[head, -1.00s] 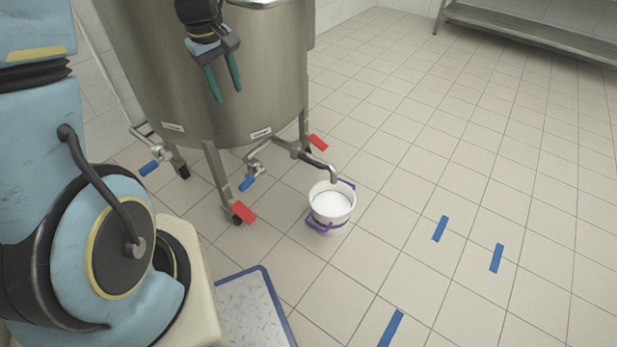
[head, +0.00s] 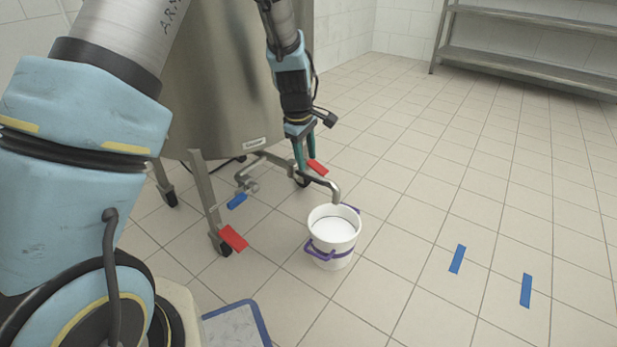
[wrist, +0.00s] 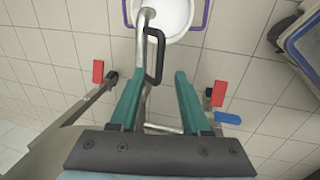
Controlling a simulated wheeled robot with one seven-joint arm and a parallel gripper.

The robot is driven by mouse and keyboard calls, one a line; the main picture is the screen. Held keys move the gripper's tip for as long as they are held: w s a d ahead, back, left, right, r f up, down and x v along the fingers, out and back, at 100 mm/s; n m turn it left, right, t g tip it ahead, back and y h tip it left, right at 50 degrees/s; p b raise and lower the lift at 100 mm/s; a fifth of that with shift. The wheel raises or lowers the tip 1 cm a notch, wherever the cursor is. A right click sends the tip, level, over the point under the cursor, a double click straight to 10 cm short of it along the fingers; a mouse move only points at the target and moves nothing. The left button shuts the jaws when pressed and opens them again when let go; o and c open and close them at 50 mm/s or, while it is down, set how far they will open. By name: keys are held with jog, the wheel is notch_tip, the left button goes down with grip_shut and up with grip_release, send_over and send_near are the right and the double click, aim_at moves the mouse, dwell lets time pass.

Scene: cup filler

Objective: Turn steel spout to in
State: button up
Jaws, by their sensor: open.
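The steel spout (head: 318,178) runs out from the tank's pipework, and its bent end hangs over the near-tank side of the white bucket (head: 342,262). In the wrist view the spout (wrist: 141,45) runs up the picture from between my fingers to the bucket rim (wrist: 172,38). A black loop handle (wrist: 158,62) appears fixed to the spout. My gripper (head: 305,160) points down at the spout. In the wrist view its green fingers (wrist: 155,82) are open, one on each side of the spout's line. Whether either finger touches it cannot be told.
The steel tank (head: 222,90) stands close behind my gripper. Red pedals (head: 233,238) are at its legs, and a blue valve handle (head: 237,201) is left of the spout. Blue tape marks (head: 457,259) lie on open tiled floor to the right.

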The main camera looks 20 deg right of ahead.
aim_at(309, 177)
jog(key=f, duration=0.2)
jog(key=f+b, duration=0.1)
jog(key=d+f, duration=0.1)
jog(key=f, duration=0.1)
jog(key=shift+w+f+b, duration=0.3)
jog(key=shift+f+b, duration=0.05)
jog(key=shift+b, duration=0.05)
jog(key=shift+c, duration=0.2)
grip_shut()
jog(key=shift+a, duration=0.1)
dwell(0.8)
